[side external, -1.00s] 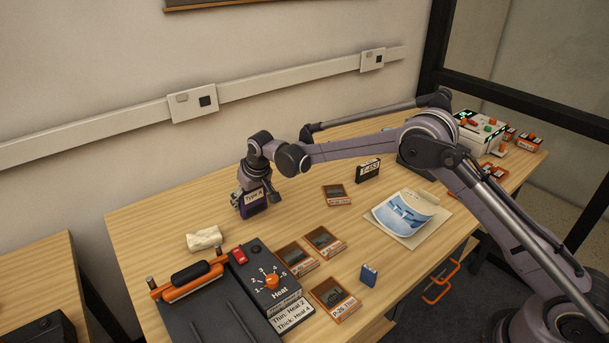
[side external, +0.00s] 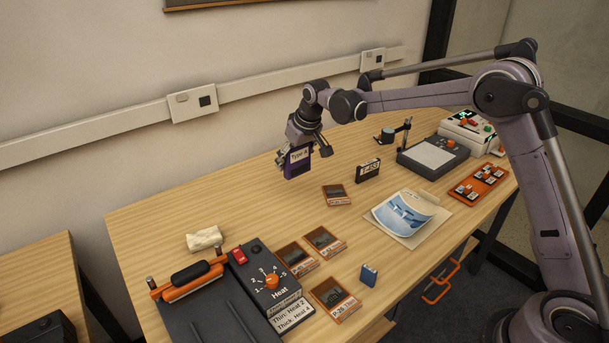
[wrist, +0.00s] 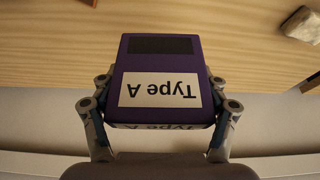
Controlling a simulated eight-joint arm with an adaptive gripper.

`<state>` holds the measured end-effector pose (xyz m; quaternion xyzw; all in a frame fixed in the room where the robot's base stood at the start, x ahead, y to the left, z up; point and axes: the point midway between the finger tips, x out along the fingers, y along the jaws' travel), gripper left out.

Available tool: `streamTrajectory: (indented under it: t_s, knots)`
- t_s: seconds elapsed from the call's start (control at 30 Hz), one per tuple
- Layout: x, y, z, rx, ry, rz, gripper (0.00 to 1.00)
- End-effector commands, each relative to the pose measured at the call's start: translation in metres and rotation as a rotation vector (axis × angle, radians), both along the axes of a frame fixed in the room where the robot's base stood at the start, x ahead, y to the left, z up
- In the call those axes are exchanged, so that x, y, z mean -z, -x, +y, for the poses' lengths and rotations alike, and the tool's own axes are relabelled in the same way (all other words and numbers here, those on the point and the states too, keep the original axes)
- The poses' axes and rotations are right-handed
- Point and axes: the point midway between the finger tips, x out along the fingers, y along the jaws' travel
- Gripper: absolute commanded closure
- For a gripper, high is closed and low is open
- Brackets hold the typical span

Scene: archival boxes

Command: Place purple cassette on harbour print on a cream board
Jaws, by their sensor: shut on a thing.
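The purple cassette (side external: 298,163) with a white "Type A" label is upright in my gripper (side external: 303,148) above the back of the table. In the wrist view the cassette (wrist: 160,60) sits between both fingers of my gripper (wrist: 160,110), which are shut on its sides. The harbour print (side external: 402,213), a blue and white picture with a curled edge, lies on a cream board (side external: 432,228) at the right front of the table. My gripper is to the left of and behind the print, apart from it.
A black cassette labelled T-453 (side external: 367,171) stands between my gripper and the print. A framed slide (side external: 337,195) lies nearby. A small blue box (side external: 369,274), more slides (side external: 324,241) and a heat device (side external: 272,282) are in front. A white crumpled cloth (side external: 204,239) lies left.

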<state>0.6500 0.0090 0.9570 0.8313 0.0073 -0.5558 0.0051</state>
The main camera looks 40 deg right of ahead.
Motion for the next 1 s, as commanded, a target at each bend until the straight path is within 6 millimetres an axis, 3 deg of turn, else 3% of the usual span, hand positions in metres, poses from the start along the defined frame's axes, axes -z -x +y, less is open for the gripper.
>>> streamTrajectory:
  t_s: [0.27,0.47,0.6,0.8,1.0]
  knots:
    - [-0.011,0.051,-0.101,0.094,-0.001,0.003,0.63]
    - [-0.016,0.11,-0.172,0.172,-0.002,0.003,0.63]
    - [-0.017,0.16,-0.215,0.229,-0.003,0.002,0.63]
    - [-0.016,0.24,-0.26,0.315,-0.003,-0.002,0.63]
    - [-0.01,0.305,-0.28,0.383,-0.001,-0.009,0.62]
